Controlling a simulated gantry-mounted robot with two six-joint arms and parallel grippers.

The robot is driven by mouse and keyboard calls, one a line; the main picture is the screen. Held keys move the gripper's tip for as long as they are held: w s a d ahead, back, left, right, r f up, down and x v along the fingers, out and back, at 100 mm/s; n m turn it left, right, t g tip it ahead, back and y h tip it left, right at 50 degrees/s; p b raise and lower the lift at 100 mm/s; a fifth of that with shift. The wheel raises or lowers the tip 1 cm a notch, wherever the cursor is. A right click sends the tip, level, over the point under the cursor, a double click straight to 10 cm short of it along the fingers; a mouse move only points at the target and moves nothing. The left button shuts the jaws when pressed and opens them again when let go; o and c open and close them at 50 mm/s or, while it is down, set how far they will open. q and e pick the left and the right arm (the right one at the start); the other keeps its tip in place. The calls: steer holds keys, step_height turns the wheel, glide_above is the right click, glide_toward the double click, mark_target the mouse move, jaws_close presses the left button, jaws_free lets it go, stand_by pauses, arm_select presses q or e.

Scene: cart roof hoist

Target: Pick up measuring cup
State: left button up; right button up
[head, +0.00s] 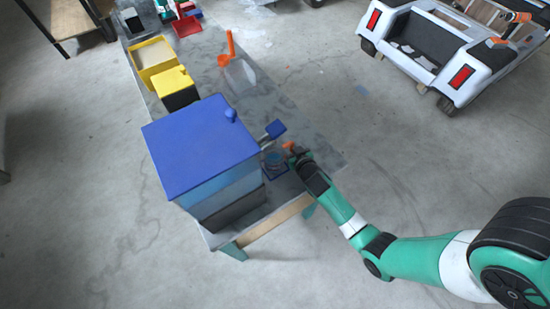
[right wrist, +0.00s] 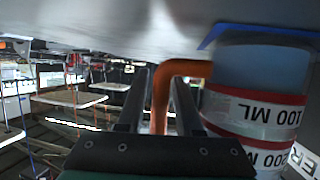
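The measuring cup (head: 274,161) stands on the table near its right edge, beside the big blue-lidded box. In the right wrist view the measuring cup (right wrist: 255,108) is a clear vessel with red bands and "100 ML" markings, shown upside down. Its orange handle (right wrist: 161,98) lies between the two fingers of my right gripper (right wrist: 158,100). A gap shows beside the handle, so the fingers look open around it. In the head view my right gripper (head: 296,153) is right at the handle side of the cup. My left gripper is not in view.
The blue-lidded box (head: 200,145) stands close left of the cup, with a blue-tipped lever (head: 275,129) sticking out towards it. Yellow bins (head: 155,62), an orange scoop (head: 229,48) and a red tray (head: 187,27) lie farther along the table (head: 205,75). A white cart (head: 455,50) stands at upper right.

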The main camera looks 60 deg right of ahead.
jaws_close()
steer(key=shift+r, duration=0.15)
